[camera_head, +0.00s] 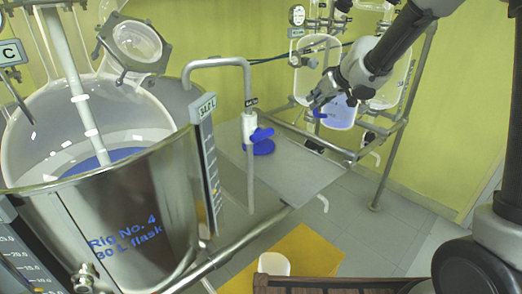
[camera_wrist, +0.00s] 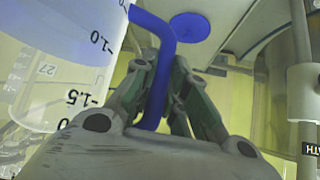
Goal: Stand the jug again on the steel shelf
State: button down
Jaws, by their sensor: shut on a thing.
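The jug (camera_head: 341,113) is a translucent pale vessel. In the wrist view the jug (camera_wrist: 60,60) fills the left side, with black scale marks and bluish contents. My gripper (camera_head: 322,103) is shut on its blue handle (camera_wrist: 158,70), and the fingers (camera_wrist: 160,95) lie on either side of it. In the head view my gripper and wrist partly cover the jug, which is held up in front of the glass rig. The steel shelf (camera_head: 305,178) is a flat grey plate, lower and to the left of the jug. The jug is apart from it.
A blue disc (camera_head: 264,147) and a white valve-like part (camera_head: 248,127) are at the shelf's left end. A bent steel pipe (camera_head: 248,90) rises there. The large flask rig (camera_head: 125,215) stands left. A white container (camera_head: 274,263) is at the bottom. Metal frame posts (camera_head: 405,120) stand right.

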jog(key=s+a+r+n+g+y, duration=0.1)
jog(key=s+a+r+n, duration=0.15)
jog(key=a, duration=0.35)
jog(key=s+a+r+n+g+y, duration=0.1)
jog(key=s+a, duration=0.2)
jog(key=a, duration=0.3)
notch_tip(320, 180, down, 21)
jog(key=s, duration=0.1)
jog(key=shift+s+a+f+t, duration=0.2)
jog(key=shift+s+a+t, duration=0.1)
jog(key=shift+a, duration=0.05)
jog(key=shift+m, duration=0.25)
jog(key=shift+f, duration=0.15)
jog(key=c, duration=1.4)
grip_release()
jog(key=shift+s+d, duration=0.1)
